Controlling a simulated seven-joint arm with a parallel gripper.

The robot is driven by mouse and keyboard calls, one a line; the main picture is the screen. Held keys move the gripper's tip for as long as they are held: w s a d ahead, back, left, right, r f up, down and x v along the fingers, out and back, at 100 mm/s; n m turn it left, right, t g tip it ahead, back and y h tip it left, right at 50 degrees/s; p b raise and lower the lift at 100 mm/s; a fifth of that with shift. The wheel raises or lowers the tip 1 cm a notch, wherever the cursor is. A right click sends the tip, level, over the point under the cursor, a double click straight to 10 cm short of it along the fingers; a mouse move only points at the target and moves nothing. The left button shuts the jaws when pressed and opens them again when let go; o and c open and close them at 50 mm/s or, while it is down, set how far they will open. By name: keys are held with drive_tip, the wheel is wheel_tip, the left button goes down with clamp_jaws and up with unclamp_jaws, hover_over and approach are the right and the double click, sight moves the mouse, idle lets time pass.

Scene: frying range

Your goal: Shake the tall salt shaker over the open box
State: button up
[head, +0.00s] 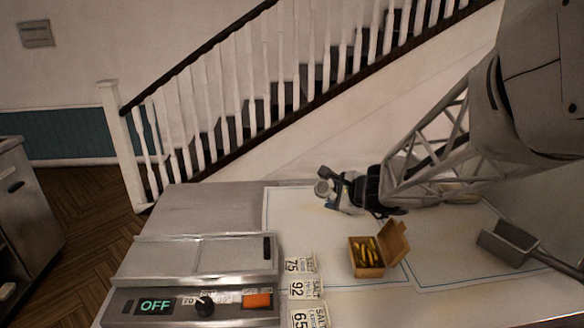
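The open cardboard box (367,271) stands on the worktop right of centre, its lid raised at the right and yellow fries-like pieces inside. My gripper (338,190) is behind and to the left of the box, at the back of the worktop. A small grey, round-topped object (322,188), which looks like the salt shaker, is at its dark fingers. Its lower part is partly hidden, and its full height does not show. I cannot tell whether the fingers are closed on it or only around it. The gripper is not over the box.
A fryer control unit (190,306) reading OFF fills the front left. Several label cards (301,288) lie between it and the box. A metal scoop (507,243) lies at the right. A pale object (460,195) is partly hidden behind my arm.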

drive_tip(key=n, duration=0.2)
drive_tip(key=d+n, duration=0.1)
drive_tip(key=n, duration=0.2)
drive_tip(key=shift+s+d+r+n+h, duration=0.15)
drive_tip(key=shift+d+r+n+h, duration=0.15)
drive_tip(key=shift+h, duration=0.1)
drive_tip(key=d+f+n+t, duration=0.1)
drive_tip(key=d+f+n, duration=0.2)
drive_tip(key=n, duration=1.4)
drive_tip(key=shift+s+d+f+n, duration=0.35)
drive_tip(key=shift+d+n, duration=0.05)
drive_tip(key=shift+d, duration=0.45)
idle(0.7)
idle(0.9)
